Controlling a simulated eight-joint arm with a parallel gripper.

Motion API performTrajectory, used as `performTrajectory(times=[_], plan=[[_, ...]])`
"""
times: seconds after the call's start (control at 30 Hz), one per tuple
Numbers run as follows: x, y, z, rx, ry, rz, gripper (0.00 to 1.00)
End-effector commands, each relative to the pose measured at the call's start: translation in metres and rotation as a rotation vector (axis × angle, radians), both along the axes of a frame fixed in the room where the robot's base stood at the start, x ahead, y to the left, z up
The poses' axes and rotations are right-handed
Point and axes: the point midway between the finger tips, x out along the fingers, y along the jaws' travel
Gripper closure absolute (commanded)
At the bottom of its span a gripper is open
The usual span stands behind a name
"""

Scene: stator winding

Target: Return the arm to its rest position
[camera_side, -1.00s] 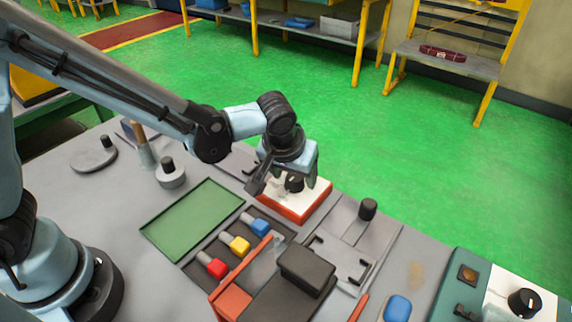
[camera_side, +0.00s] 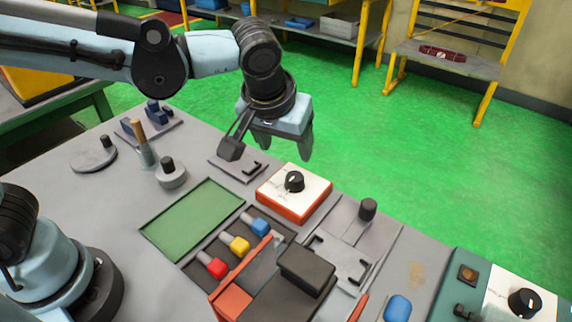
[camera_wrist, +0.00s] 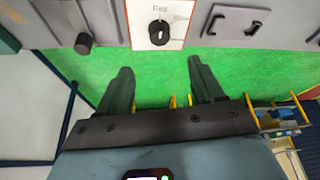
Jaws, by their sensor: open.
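My gripper (camera_side: 281,145) is raised above the back edge of the table, in the middle of the side view. It points down, with its two fingers apart and nothing between them. In the wrist view my gripper (camera_wrist: 158,80) also shows two spread, empty fingers over the green floor. A red-orange box with a white top and a black knob (camera_side: 294,193) sits on the table below and a little right of the fingers, clear of them. The same knob box shows at the top of the wrist view (camera_wrist: 176,34).
The grey table holds a green tray (camera_side: 192,222), red, yellow and blue pieces in a dark holder (camera_side: 232,262), and a dark block (camera_side: 307,270). A plate with a black knob (camera_side: 367,209) lies to the right. A control panel (camera_side: 498,300) stands at bottom right. Space above the table is free.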

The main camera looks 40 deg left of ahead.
Motion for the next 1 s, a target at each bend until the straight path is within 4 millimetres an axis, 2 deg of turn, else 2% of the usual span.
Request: performTrajectory(times=[0.37,0.47,0.57,0.67,0.8,1.0], plan=[[-0.001,0.000,0.003,0.000,0.000,0.000,0.33],[-0.002,0.006,0.004,-0.002,-0.003,-0.007,0.33],[-0.007,0.024,0.006,-0.010,-0.010,-0.026,0.33],[-0.015,0.053,0.008,-0.022,-0.028,-0.063,0.33],[-0.034,0.094,0.006,-0.030,-0.074,-0.122,0.33],[-0.060,0.137,-0.003,-0.011,-0.161,-0.191,0.33]])
